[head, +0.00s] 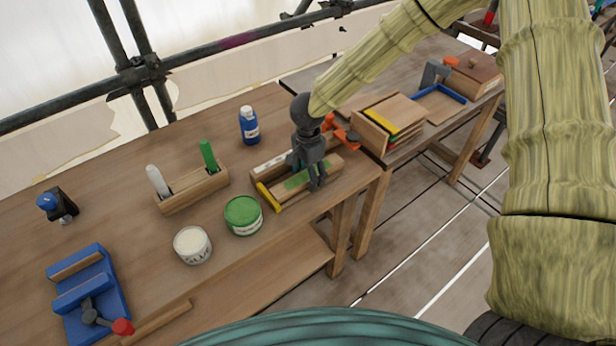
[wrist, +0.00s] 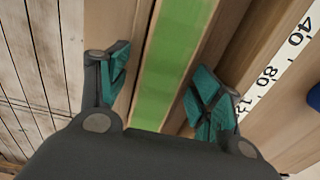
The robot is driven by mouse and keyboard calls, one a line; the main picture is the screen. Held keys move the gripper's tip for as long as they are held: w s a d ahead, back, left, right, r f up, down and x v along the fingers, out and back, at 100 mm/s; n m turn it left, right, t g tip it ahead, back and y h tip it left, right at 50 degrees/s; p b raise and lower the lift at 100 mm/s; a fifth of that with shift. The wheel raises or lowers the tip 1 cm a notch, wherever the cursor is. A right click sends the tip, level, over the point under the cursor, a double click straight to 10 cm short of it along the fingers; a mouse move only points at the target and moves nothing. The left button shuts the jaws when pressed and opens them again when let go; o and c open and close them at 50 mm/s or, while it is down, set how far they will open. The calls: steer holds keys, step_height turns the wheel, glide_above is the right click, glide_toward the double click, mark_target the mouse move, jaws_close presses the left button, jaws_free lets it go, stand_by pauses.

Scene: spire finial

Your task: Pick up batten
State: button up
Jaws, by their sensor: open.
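A long wooden tray (head: 331,177) stands near the front edge of the bench. A straight strip with a green face and pale wood edges, seemingly the batten (head: 295,182), lies lengthwise in it. My gripper (head: 314,182) is over the tray's right part, pointing down and hiding part of the strip. In the wrist view the green-faced batten (wrist: 176,55) runs between the two open, teal-padded fingers (wrist: 160,85). No finger clearly touches it, and its depth relative to the fingertips is hard to tell.
A white-marked rule (wrist: 272,75) lies along the tray's back side. A yellow-handled tool (head: 268,197) is at its left end. A green tin (head: 243,215), white tin (head: 192,245) and blue bottle (head: 249,126) stand nearby. Orange-handled clamps (head: 337,130) are just behind my gripper.

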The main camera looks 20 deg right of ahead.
steer(key=c, duration=1.2)
